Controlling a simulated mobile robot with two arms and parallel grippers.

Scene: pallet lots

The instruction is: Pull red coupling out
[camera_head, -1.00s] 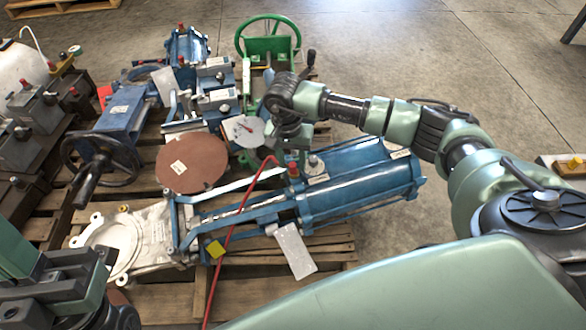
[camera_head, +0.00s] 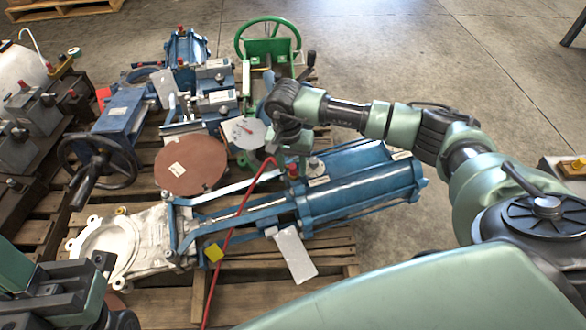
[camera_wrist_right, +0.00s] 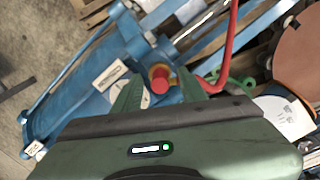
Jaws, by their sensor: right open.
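The red coupling (camera_head: 293,170) stands on the near end of the blue cylinder (camera_head: 360,187). In the right wrist view the red coupling (camera_wrist_right: 159,78) shows as a round red cap on a brass-coloured base. My right gripper (camera_wrist_right: 164,88) is open, with one green finger on each side of the coupling. No contact can be made out. In the head view my right gripper (camera_head: 290,158) is just above the coupling and partly hidden by its own wrist. My left gripper (camera_head: 100,262) is at the lower left; its jaw opening is not clear.
Open concrete floor (camera_head: 380,60) lies behind.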

